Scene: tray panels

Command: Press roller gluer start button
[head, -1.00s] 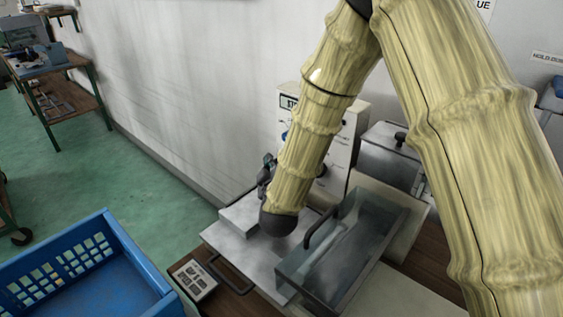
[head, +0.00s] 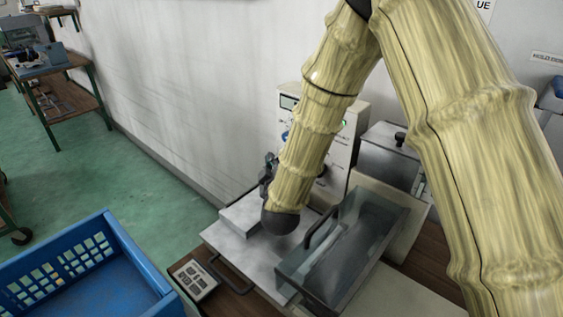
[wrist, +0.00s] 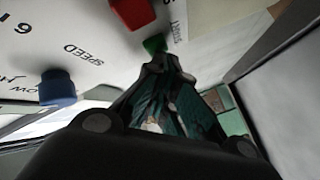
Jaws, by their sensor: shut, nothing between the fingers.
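The roller gluer's pale control panel (head: 343,150) stands against the wall, partly hidden behind my arm. In the wrist view, the green start button (wrist: 154,45) sits beside the word START, just past my fingertips. A red button (wrist: 133,12) is above it, and a blue knob (wrist: 57,87) by the SPEED marking is at left. My gripper (wrist: 160,62) is shut and empty, its tips at the green button and seemingly touching it. In the head view, my gripper (head: 268,170) is mostly hidden by my arm. A green light (head: 343,122) shows on the panel.
A clear-walled cover with a handle (head: 345,240) stands right of a grey metal plate (head: 235,258). A small keypad (head: 193,280) lies on the wooden bench. A blue crate (head: 85,270) is at lower left. Green floor is open at left.

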